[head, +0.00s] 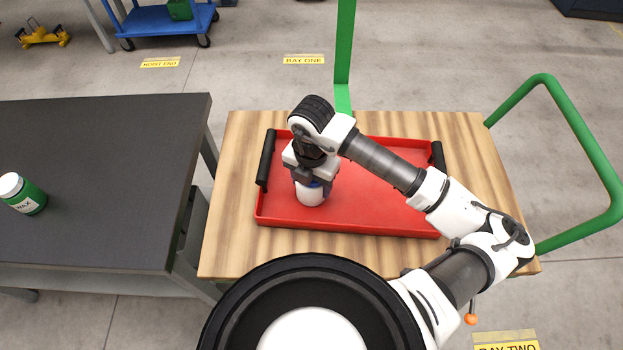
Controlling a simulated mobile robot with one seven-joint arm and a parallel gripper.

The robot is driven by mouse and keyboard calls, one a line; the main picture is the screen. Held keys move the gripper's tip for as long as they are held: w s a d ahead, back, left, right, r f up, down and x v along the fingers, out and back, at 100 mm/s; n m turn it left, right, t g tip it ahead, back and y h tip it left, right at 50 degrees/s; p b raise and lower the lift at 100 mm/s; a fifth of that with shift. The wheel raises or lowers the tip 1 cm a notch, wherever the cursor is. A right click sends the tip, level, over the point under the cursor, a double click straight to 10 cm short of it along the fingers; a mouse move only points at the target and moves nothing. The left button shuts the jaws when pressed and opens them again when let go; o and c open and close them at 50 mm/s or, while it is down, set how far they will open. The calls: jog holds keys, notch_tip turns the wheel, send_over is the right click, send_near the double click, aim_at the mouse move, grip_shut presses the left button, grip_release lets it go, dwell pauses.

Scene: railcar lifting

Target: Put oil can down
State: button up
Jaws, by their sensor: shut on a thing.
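My gripper (309,180) points down over the left part of a red tray (400,222). The can looks upright. Its upper part is hidden by my gripper's fingers. It is inside the tray's outline, near the left end, and I cannot tell whether its base touches the tray floor. The rest of the tray that I can see is empty.
The tray has black handles and lies on a wooden-topped cart (228,225) with green rails (585,140). At left is a dark workbench (100,180) with a green wax jar (22,194). A blue trolley (165,20) and a yellow jack (42,34) stand behind.

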jog(key=shift+f+b, duration=0.2)
jog(key=shift+b, duration=0.1)
jog(key=o, duration=1.2)
jog(key=shift+r, duration=0.1)
jog(key=shift+r+p, duration=0.2)
jog(key=shift+p, duration=0.2)
notch_tip(320, 180, up, 12)
jog(key=shift+f+b, duration=0.1)
jog(key=shift+b, duration=0.95)
